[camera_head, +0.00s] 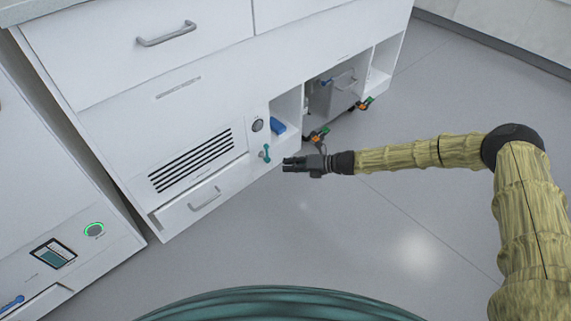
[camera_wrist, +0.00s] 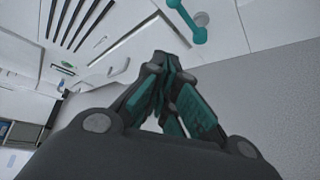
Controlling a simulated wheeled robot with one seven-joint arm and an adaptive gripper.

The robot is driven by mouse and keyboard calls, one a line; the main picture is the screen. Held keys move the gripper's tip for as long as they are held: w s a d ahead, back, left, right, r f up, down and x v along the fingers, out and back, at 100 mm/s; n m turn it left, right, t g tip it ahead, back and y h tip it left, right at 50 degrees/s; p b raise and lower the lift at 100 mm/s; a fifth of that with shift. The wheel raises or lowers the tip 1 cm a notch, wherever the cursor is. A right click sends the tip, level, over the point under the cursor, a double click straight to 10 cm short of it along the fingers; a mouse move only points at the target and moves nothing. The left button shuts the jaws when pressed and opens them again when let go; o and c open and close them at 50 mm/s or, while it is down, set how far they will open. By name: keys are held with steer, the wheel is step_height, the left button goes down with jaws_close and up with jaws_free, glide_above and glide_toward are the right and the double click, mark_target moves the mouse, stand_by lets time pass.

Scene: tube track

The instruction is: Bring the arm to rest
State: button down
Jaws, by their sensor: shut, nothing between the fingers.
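My gripper (camera_head: 287,164) is at the end of my outstretched arm, in front of the lower part of the white cabinet (camera_head: 130,100). In the wrist view my gripper (camera_wrist: 165,62) has its fingers together and nothing shows between them. A teal handle (camera_head: 265,152) on the cabinet front is just left of the fingertips in the head view. The handle also shows in the wrist view (camera_wrist: 188,20), beyond the fingertips and apart from them. My arm sleeve is yellowish and runs to the right of the head view.
A drawer with a grey handle (camera_head: 206,198) is low on the cabinet, below a black vent (camera_head: 190,160). A blue object (camera_head: 278,127) sits in a cabinet recess. A wheeled grey bin (camera_head: 333,96) stands under the cabinet. The grey floor (camera_head: 330,235) is clear.

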stand_by(0.4)
